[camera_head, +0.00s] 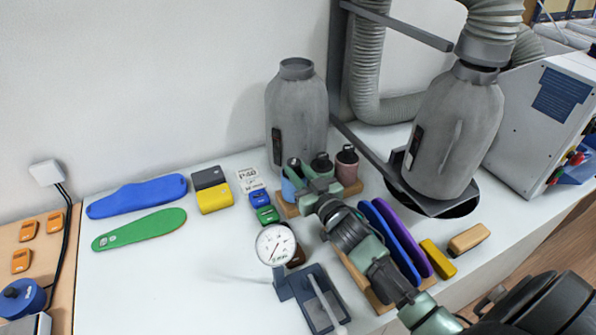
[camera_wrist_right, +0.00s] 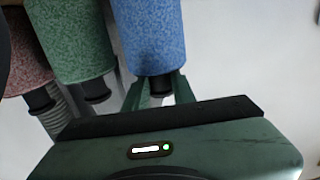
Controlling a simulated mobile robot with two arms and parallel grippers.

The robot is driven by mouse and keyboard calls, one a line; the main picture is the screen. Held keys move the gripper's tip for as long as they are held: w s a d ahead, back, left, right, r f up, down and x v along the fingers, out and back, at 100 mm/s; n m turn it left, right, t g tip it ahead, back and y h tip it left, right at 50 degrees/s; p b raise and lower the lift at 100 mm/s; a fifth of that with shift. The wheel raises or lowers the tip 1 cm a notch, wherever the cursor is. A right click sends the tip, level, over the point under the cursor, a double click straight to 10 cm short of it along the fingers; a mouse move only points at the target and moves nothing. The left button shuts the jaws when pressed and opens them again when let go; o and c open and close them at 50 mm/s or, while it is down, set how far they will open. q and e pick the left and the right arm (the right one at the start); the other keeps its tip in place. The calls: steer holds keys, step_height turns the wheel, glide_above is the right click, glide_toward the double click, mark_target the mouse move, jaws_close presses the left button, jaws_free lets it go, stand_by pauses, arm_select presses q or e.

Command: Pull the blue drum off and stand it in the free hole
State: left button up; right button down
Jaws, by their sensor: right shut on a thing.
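The blue drum (camera_head: 289,188) is at the left end of a row of drums on a wooden rack (camera_head: 289,211), partly hidden by my right gripper (camera_head: 304,181). In the right wrist view the speckled blue drum (camera_wrist_right: 150,35) has its narrow neck between the fingers of my right gripper (camera_wrist_right: 160,88), which is shut on it. A green drum (camera_head: 321,164) and a pink drum (camera_head: 346,168) stand beside it; both also show in the wrist view. I cannot make out the free hole. My left gripper is not in view.
Grey bottle-shaped vessels stand behind (camera_head: 297,110) and at right (camera_head: 455,130). A dial gauge (camera_head: 275,245) is in front, near the arm. Blue (camera_head: 137,196) and green (camera_head: 139,229) insoles lie left. The front-left table is clear.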

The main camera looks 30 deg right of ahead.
steer(key=shift+f, duration=0.35)
stand_by(0.3)
steer(key=c, duration=1.1)
jaws_free()
steer(key=shift+o, duration=1.3)
steer(key=shift+r, duration=0.1)
steer(key=shift+s+r+p, duration=0.25)
steer(key=shift+r+p, duration=1.25)
steer(key=shift+p, duration=0.05)
steer(key=shift+s+r+p, duration=0.2)
steer(key=shift+r+p, duration=1.25)
steer(key=shift+p, duration=0.05)
